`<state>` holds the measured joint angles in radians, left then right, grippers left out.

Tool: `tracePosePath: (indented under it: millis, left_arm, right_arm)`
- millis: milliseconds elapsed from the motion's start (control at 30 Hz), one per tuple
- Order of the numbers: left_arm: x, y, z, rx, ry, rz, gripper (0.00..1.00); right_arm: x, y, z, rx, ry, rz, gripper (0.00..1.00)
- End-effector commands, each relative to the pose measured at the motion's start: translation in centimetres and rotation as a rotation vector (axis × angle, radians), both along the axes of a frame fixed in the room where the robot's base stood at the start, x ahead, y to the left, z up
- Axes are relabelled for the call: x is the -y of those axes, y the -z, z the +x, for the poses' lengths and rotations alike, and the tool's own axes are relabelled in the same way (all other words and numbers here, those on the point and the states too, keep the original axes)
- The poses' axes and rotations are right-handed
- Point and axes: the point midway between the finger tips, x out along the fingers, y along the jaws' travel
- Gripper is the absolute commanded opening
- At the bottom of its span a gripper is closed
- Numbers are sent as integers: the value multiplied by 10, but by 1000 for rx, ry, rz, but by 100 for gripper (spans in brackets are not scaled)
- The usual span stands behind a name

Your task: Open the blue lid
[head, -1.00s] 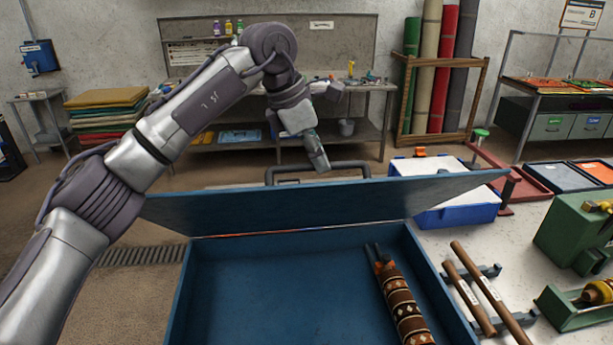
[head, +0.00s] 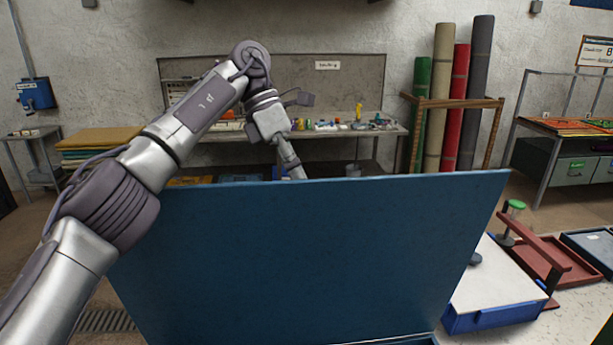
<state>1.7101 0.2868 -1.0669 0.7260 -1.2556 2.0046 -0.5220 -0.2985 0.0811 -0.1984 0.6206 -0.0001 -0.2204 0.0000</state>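The blue lid (head: 310,255) stands raised in the head view, its broad flat face towards me and its top edge running across the middle. A sliver of the blue box (head: 410,341) shows at the bottom edge. My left arm reaches in from the left and over behind the lid. My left gripper (head: 296,171) shows only partly above the lid's top edge. Its fingertips are hidden behind the lid, so I cannot see whether it grips anything. The lid's handle is hidden too. My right gripper is not in view.
A white-topped blue case (head: 495,285) stands right of the lid, with a red frame (head: 545,255) beyond it. A workbench (head: 340,130) with small items and a rack of rolled rugs (head: 442,95) stand at the back. Open floor shows behind the lid.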

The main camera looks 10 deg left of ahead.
Motion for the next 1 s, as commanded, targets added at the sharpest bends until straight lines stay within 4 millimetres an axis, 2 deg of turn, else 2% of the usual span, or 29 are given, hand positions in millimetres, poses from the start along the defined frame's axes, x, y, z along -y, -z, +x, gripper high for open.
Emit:
tracePosePath:
  millis: [33,433,467,600,1000]
  left_arm:
    - [-2,12,1,-18,-5,18,0]
    - [-3,12,1,-22,-3,17,0]
    - [-3,12,1,-22,-3,17,21]
    - [-2,10,1,-20,-2,14,41]
    - [-1,6,0,-15,0,7,41]
  right_arm:
    - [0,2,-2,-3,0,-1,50]
    - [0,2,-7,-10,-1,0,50]
    - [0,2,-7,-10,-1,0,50]
    - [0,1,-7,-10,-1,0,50]
    - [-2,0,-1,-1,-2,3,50]
